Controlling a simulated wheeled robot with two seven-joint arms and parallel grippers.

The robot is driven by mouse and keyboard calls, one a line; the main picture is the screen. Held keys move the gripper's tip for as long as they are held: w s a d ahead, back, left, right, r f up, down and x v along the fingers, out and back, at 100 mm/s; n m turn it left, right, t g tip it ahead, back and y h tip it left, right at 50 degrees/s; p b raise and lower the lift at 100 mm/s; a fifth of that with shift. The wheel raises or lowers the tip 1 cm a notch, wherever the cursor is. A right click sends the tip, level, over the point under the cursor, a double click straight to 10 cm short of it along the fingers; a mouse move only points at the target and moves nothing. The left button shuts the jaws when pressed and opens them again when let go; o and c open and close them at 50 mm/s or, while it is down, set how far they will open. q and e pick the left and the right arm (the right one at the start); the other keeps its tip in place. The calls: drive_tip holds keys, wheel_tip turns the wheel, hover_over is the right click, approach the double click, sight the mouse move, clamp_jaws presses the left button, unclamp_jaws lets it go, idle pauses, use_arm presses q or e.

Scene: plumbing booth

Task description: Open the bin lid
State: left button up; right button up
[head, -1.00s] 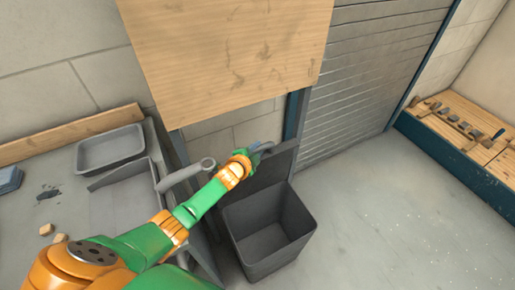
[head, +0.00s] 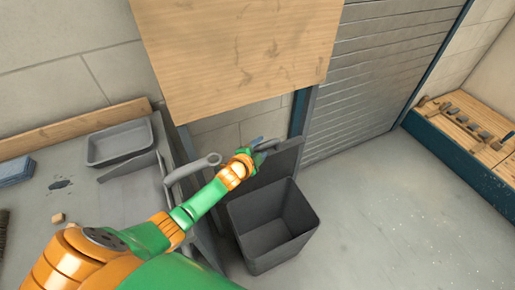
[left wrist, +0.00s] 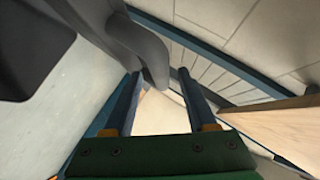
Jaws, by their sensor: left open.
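The dark grey bin (head: 272,262) stands on the floor beside the workbench, its mouth open and its inside empty. Its lid (head: 284,158) is raised and stands steeply at the back of the bin. My left gripper (head: 262,147) is at the lid's upper edge, partly hidden by its own wrist. In the left wrist view my left gripper (left wrist: 158,78) has its two blue fingers apart. A curved grey handle-like part (left wrist: 140,45) reaches between the fingertips; I cannot tell whether it touches them. My right gripper is not in view.
The workbench (head: 85,210) on the left holds a grey tray (head: 120,145), a dustpan (head: 135,185), blue cloths (head: 14,172) and a small wooden block (head: 57,218). A wooden panel (head: 235,55) hangs above and behind the bin. The floor (head: 400,210) at right is clear.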

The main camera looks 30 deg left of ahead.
use_arm(q)
drive_tip(key=p+v, duration=0.1)
drive_tip(key=v, duration=0.4)
idle(0.4)
